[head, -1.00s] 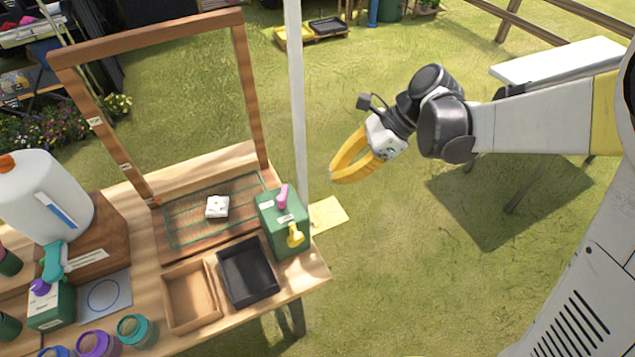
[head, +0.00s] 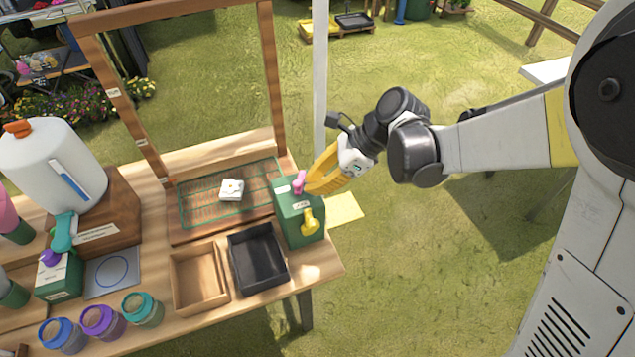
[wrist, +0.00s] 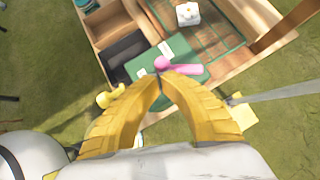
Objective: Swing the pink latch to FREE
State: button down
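The pink latch (head: 299,183) stands on top of a green box (head: 291,209) at the right end of the wooden bench. In the wrist view its pink bar (wrist: 186,69) extends right from a rounded knob. My gripper (head: 311,187) is right beside the latch, on its right side in the head view. In the wrist view the yellow fingers (wrist: 161,76) bow outward and their tips meet just below the latch, with nothing between them. I cannot tell whether they touch it. The labels on the box are too small to read.
A yellow lever (head: 309,222) sits on the box front. A black tray (head: 235,262) and a wooden tray (head: 176,291) lie left of it. A white block (head: 232,190) rests on the green grid behind. A white pole (head: 320,70) rises behind my gripper.

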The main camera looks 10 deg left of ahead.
jog(key=shift+s+a+m+t, duration=0.3)
jog(key=shift+m+t, duration=0.1)
jog(key=shift+m, duration=0.2)
dwell(0.3)
